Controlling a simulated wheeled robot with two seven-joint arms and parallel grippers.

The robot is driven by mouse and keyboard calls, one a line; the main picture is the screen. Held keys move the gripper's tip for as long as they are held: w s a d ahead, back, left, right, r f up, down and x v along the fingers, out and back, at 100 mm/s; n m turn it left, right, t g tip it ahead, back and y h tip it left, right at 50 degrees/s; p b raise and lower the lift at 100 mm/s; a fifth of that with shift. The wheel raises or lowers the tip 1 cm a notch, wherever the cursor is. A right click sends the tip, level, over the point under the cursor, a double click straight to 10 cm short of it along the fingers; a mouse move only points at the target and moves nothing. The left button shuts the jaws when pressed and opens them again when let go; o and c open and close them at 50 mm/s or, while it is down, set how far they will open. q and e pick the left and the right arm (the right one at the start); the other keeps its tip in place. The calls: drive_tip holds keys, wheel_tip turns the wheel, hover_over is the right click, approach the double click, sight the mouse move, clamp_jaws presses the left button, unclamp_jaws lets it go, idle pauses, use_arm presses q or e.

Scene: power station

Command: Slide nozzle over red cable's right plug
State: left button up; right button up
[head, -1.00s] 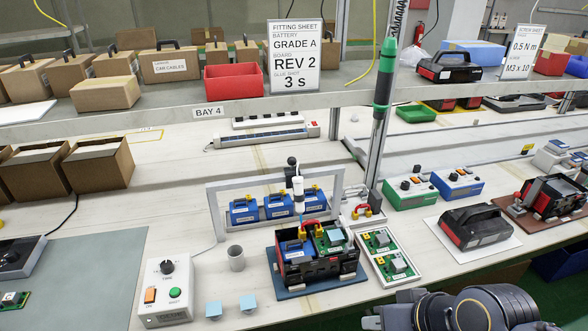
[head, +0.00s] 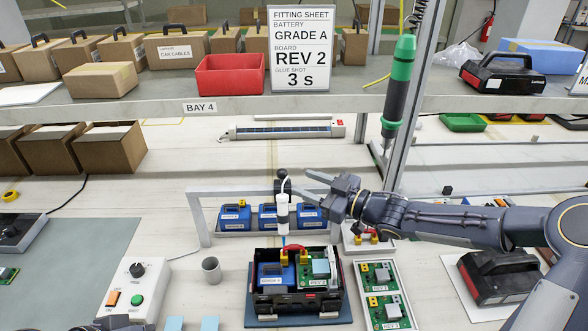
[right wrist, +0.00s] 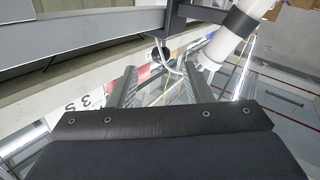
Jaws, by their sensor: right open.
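The white glue nozzle (head: 282,212) hangs upright from a dark holder on the grey frame, its thin blue tip pointing down. It also shows at the top right of the right wrist view (right wrist: 238,32). Below it, the open black battery case (head: 262,300) holds a blue battery (head: 272,274) and a green board (head: 315,268). The short red cable (head: 294,248) arches between two yellow plugs; the right plug (head: 304,257) is beside the board. My right gripper (head: 312,182) is open and empty, just right of the nozzle's top. A dark part at the bottom left may be my left gripper.
The grey frame (head: 205,222) stands behind the case with several blue batteries under it. A grey cup (head: 211,270) and a control box (head: 134,288) stand at left. A tray of green boards (head: 383,310) lies at right. The green-black tool (head: 398,95) hangs above my right arm.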

sight(282, 172)
drive_tip(key=x, duration=0.7)
drive_tip(key=shift+w+a+p, duration=0.25)
drive_tip(key=shift+a+p, duration=0.1)
clamp_jaws()
